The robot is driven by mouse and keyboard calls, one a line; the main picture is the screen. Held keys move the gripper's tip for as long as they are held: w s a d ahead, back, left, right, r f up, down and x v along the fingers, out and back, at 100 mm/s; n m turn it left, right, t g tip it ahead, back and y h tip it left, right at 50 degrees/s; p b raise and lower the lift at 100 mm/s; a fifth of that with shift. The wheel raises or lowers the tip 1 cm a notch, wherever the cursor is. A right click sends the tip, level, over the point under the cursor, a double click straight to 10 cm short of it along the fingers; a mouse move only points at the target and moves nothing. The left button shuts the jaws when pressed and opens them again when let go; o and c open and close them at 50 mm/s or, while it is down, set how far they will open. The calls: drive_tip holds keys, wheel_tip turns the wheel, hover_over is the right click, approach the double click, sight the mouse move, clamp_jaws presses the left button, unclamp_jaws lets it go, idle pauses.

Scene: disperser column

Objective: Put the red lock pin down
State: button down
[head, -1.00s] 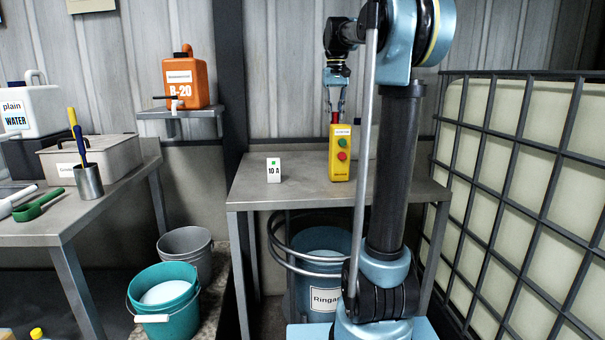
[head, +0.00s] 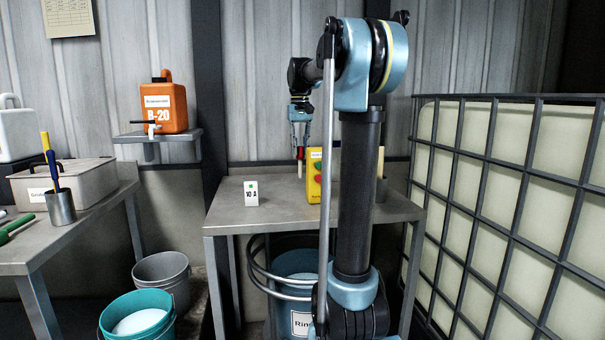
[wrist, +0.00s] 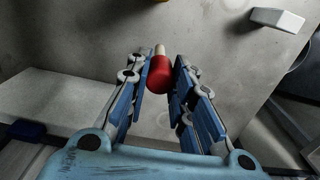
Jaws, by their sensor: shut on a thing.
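The red lock pin (head: 300,154) has a red head and a pale shank that points down in the head view. My gripper (head: 300,143) is shut on its red head, above the steel table (head: 285,212). The pin is just left of the yellow button box in the head view. In the wrist view the red head (wrist: 159,75) sits between the two blue-and-white fingers, with the pale tip beyond it. I cannot tell how far the tip is from the table top.
The yellow button box (head: 314,177) stands on the table, partly behind my arm. A white "10 A" block (head: 251,193) stands to the left; the table front is clear. A caged white tank (head: 510,190) is at right. A blue drum (head: 300,265) is below.

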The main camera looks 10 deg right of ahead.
sight(300, 159)
drive_tip(key=shift+f, duration=3.05)
drive_tip(key=c, duration=1.4)
unclamp_jaws()
drive_tip(key=shift+f, duration=0.1)
